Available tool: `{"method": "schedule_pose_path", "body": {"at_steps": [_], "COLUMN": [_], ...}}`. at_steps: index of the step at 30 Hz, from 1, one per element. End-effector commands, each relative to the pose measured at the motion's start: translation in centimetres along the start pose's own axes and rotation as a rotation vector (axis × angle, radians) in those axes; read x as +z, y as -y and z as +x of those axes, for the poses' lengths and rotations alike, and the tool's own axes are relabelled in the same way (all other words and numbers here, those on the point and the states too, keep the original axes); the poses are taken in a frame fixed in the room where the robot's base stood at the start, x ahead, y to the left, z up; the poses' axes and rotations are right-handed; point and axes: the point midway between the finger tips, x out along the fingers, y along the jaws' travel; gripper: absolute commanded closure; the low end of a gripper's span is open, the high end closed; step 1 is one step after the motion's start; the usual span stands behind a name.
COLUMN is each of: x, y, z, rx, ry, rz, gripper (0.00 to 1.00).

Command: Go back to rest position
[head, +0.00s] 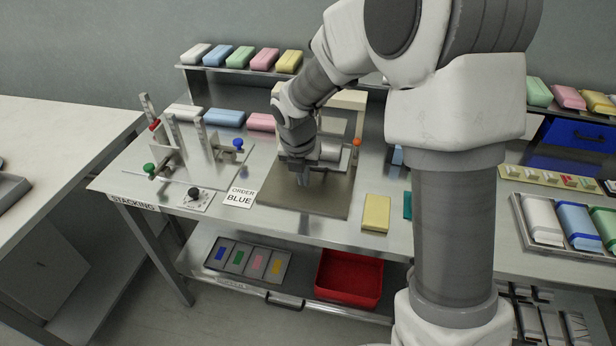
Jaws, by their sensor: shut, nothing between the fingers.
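My arm reaches over the metal workbench (330,223). My gripper (303,180) points down over the dark brown plate (290,202) in the middle of the bench. It is shut and empty, with its fingertips close above the plate; whether they touch it cannot be told. My arm hides part of the bench and shelf behind it.
A fixture with upright posts (172,140) and coloured knobs stands left of the gripper. A yellow block (376,213) lies right of the plate. Packs line the rear shelf (340,82). A red bin (348,279) sits below.

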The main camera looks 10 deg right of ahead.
Motion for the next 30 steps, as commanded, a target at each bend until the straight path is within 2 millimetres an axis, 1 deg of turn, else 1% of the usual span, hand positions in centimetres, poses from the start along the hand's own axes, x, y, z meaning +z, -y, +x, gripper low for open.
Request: {"method": "schedule_pose_path", "body": {"at_steps": [1, 3, 6, 9, 12, 20, 23, 25, 29, 30], "x": [0.3, 0.2, 0.2, 0.1, 0.1, 0.0, -0.1, -0.3, -1.1, -1.5], "y": [0.0, 0.0, 0.0, 0.0, 0.1, 0.2, 1.1, 2.0, 4.4, 5.1], "z": [-2.0, -3.6, -5.5, -6.8, -7.7, -8.6, -10.1, -11.8, -15.5, -16.6], "rx": [0.004, 0.003, 0.002, 0.002, 0.001, 0.0, 0.0, 0.002, 0.016, 0.022], "ry": [0.006, 0.005, 0.004, 0.002, 0.001, 0.004, 0.016, 0.03, 0.058, 0.066], "rz": [0.002, 0.002, 0.003, 0.001, 0.002, 0.025, 0.125, 0.252, 0.568, 0.67], "gripper": [1.0, 1.0, 1.0, 1.0, 1.0, 1.0, 1.0, 1.0, 1.0, 1.0]}}
